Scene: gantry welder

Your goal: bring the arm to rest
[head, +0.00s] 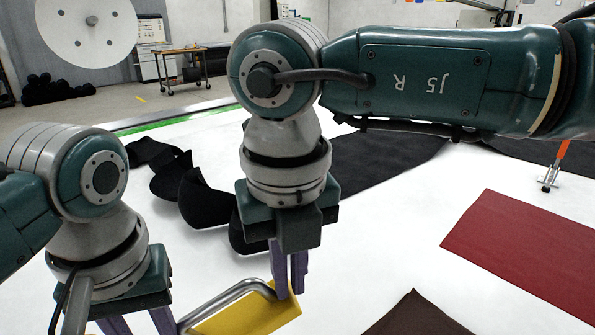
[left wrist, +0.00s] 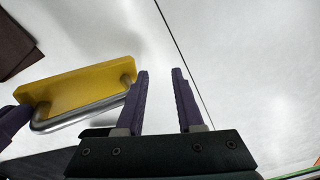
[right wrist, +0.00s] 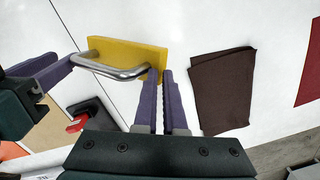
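A yellow block (head: 247,316) with a bent metal handle (head: 226,299) is low in the head view, above or on the white surface; I cannot tell which. My right gripper (head: 289,288) points down at the block's right end. Its purple fingers (right wrist: 160,75) are close together in the right wrist view, overlapping that end; whether they clasp it is unclear. My left gripper (head: 140,326) is near the handle's other end, its fingertips cut off by the head view's lower edge. In the left wrist view its fingers (left wrist: 160,75) are apart with nothing between them, and the block (left wrist: 80,85) is beside them.
A folded brown cloth (right wrist: 222,90) and a red sheet (head: 525,250) lie to the right. Black curved pieces (head: 190,190) and a dark sheet (head: 385,170) lie behind the grippers. An orange-handled clamp (head: 551,172) stands at the far right. White surface is clear between them.

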